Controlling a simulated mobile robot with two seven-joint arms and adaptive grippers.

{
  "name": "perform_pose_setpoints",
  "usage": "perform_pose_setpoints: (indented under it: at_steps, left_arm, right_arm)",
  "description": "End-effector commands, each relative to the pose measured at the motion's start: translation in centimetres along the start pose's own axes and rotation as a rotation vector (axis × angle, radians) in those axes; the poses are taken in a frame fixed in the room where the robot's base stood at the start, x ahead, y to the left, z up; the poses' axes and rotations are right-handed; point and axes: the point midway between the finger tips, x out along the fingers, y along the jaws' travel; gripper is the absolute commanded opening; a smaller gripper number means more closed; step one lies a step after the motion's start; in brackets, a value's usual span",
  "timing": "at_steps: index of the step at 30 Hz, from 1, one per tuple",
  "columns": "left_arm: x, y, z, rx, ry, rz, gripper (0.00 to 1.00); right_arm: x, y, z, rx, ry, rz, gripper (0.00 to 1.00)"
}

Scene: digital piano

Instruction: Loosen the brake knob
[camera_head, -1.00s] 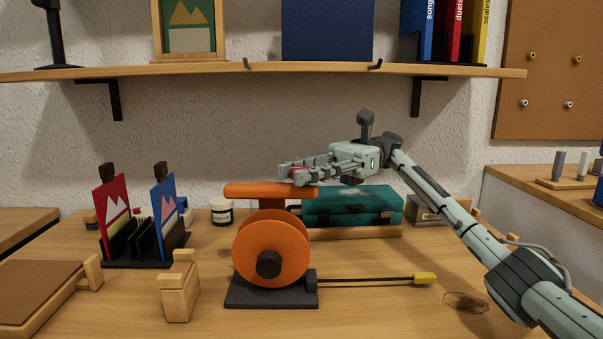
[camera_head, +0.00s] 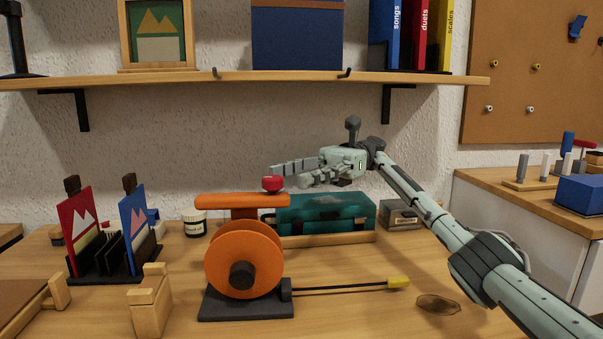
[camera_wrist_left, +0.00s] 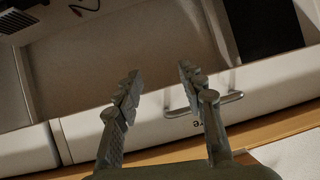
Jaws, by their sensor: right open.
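The red brake knob (camera_head: 273,184) sits on top of the right end of the orange bar of the reel stand. The orange reel (camera_head: 243,260) stands on a dark base below it. My right gripper (camera_head: 283,174) is open, its fingers pointing left, close to the knob at its right and slightly above it. I cannot tell whether a finger touches the knob. My left gripper (camera_wrist_left: 157,83) shows only in the left wrist view, with its fingers apart and empty, over a pale drawer front with a metal handle.
A teal case (camera_head: 325,213) lies behind the reel. A thin rod with a yellow end (camera_head: 398,283) sticks out right from the base. Picture card holders (camera_head: 137,222) and a wooden block (camera_head: 150,300) stand at left. A shelf (camera_head: 240,80) runs above.

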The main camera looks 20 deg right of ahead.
Motion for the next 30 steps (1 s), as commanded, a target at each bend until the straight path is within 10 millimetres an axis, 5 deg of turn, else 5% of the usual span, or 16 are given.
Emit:
perform_pose_setpoints:
  at_steps: [15,30]
  left_arm:
    - [0.0,0.0,0.0,0.000,0.000,0.000,0.40]
    - [0.0,0.0,0.0,0.000,0.000,0.000,0.40]
  right_arm:
    - [-2.2,0.0,0.0,-0.001,0.000,0.002,0.50]
    - [-2.3,0.0,0.0,0.000,0.000,0.001,0.47]
